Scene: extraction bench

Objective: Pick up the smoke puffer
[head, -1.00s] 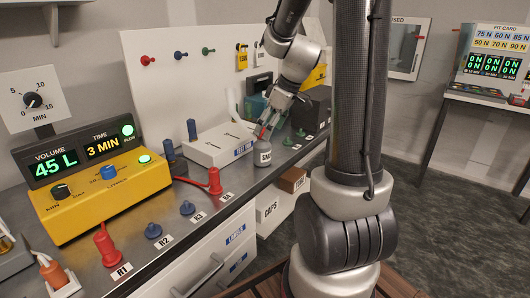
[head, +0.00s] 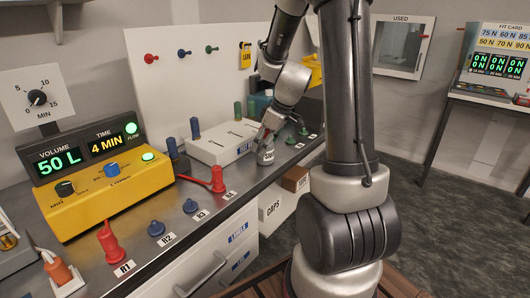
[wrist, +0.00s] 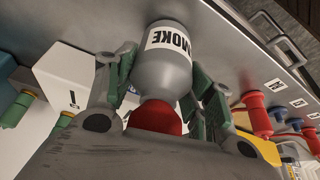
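The smoke puffer (head: 266,157) is a grey bottle with a white label. It stands upright on the bench, beside the white slotted box. In the wrist view the puffer (wrist: 162,72) shows its label reading "SMOKE" and a red end part towards my gripper. My gripper (head: 268,135) is over its top and hides the red part in the head view. In the wrist view my gripper (wrist: 163,92) has its green finger pads on both sides of the bottle's shoulder and red part, very close to it. I cannot tell whether the pads press on it.
A red tap-like fitting (head: 217,180) lies nearer the front. The yellow control unit (head: 103,186) fills the bench's left.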

